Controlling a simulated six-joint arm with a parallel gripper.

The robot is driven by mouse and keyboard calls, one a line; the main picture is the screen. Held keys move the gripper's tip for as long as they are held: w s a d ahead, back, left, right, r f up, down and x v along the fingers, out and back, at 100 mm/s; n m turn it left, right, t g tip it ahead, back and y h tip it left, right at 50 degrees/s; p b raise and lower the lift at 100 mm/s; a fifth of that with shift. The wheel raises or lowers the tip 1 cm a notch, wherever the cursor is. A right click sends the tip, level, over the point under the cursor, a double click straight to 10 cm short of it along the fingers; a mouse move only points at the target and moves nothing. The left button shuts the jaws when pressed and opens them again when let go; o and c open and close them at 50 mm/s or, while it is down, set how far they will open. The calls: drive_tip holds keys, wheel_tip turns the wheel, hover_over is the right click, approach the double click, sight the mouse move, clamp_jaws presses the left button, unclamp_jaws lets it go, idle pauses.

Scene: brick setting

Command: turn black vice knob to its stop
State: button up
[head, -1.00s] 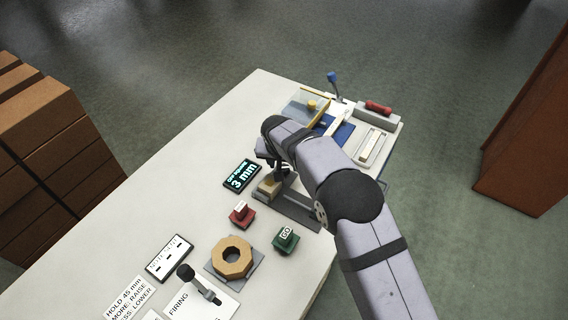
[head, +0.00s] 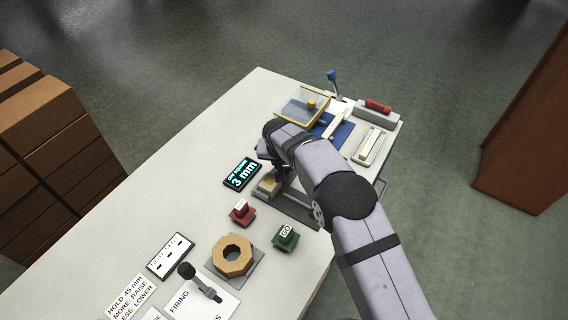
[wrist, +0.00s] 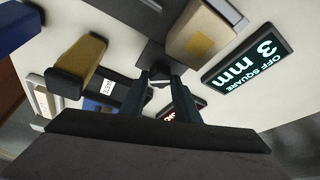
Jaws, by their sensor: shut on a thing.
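My gripper (head: 279,172) is at the vice (head: 272,186) near the middle of the bench, beside the lit display. In the wrist view its two dark fingers (wrist: 162,82) are closed in on a small dark part, taken as the black vice knob (wrist: 155,56). The knob is mostly hidden by the fingers and, in the head view, by my wrist. The vice's tan block (wrist: 205,32) shows just beyond the fingertips. How far the knob is turned cannot be seen.
The display (head: 242,174) reads "OFF SQUARE 3 mm". A red button (head: 241,212), a green GO button (head: 286,237) and a wooden ring (head: 232,256) stand nearer. A clear yellow-edged guard (head: 303,104), a blue-tipped lever (head: 333,78) and a red handle (head: 378,105) are behind.

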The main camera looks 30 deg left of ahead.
drive_tip(key=shift+n, duration=0.4)
drive_tip(key=n+y, duration=0.1)
drive_tip(key=n, duration=0.1)
drive_tip(key=n+g+b, duration=0.1)
drive_tip(key=n, duration=0.1)
drive_tip(key=shift+w+d+y, duration=0.15)
drive_tip(key=shift+y, duration=0.25)
drive_tip(key=n+b, duration=0.1)
drive_tip(key=n, duration=0.1)
drive_tip(key=shift+w+n+g, duration=0.1)
drive_tip(key=shift+n+g, duration=0.3)
drive_tip(key=shift+n+g+y+b, duration=0.4)
drive_tip(key=shift+n+b, duration=0.35)
drive_tip(key=shift+n, duration=0.25)
drive_tip(key=shift+r, duration=0.1)
